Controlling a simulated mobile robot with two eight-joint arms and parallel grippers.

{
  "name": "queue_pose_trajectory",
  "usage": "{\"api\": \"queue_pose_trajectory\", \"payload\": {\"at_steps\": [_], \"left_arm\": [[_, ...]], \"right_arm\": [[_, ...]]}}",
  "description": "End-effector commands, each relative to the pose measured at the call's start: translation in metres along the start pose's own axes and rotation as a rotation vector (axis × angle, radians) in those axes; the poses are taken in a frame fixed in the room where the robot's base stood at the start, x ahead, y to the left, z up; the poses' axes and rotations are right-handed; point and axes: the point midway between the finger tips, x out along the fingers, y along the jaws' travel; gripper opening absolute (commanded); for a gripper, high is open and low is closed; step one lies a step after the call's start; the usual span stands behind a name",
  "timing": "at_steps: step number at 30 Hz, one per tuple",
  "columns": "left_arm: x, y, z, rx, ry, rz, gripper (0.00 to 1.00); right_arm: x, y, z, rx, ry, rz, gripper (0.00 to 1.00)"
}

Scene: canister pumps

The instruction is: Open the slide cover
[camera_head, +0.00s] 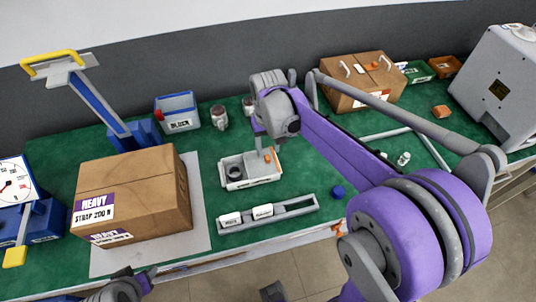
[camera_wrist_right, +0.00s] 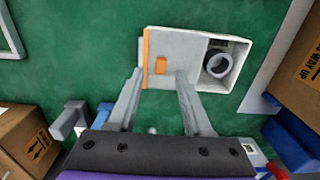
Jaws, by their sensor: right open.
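A white box (camera_head: 235,180) with a slide cover sits on the green bench, near the middle of the head view. In the right wrist view, the pale slide cover (camera_wrist_right: 185,45) lies over the left part of the box, with a small orange knob (camera_wrist_right: 161,65) on it and an orange strip (camera_wrist_right: 146,45) at its left end. The right part is open, showing a dark grey ring (camera_wrist_right: 218,65). My right gripper (camera_wrist_right: 157,78) is open over the box, its fingertips on either side of the knob's near end. A part of my left arm shows at the lower left; its jaws are unclear.
A large carton (camera_head: 150,185) stands left on a grey mat (camera_head: 198,215). Another carton (camera_head: 350,100) stands behind right.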

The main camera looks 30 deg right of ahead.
Motion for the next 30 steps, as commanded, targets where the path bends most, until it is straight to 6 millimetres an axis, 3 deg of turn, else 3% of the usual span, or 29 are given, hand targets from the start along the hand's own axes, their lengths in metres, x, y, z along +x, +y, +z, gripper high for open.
{"api": "queue_pose_trajectory", "payload": {"at_steps": [7,18,27,30], "left_arm": [[0.003,0.000,0.002,0.000,-0.001,0.000,0.50],[0.003,0.000,0.002,0.000,-0.001,0.000,0.50],[0.003,0.000,0.002,0.000,-0.001,0.000,0.50],[0.003,0.000,0.002,0.000,-0.001,0.000,0.50]], "right_arm": [[0.033,0.000,0.000,-0.001,0.000,0.000,0.50],[0.038,0.000,0.000,0.000,0.001,0.000,0.50],[0.038,0.000,0.000,0.000,0.001,0.000,0.00],[0.038,0.000,0.000,0.000,0.001,0.000,0.00]]}}
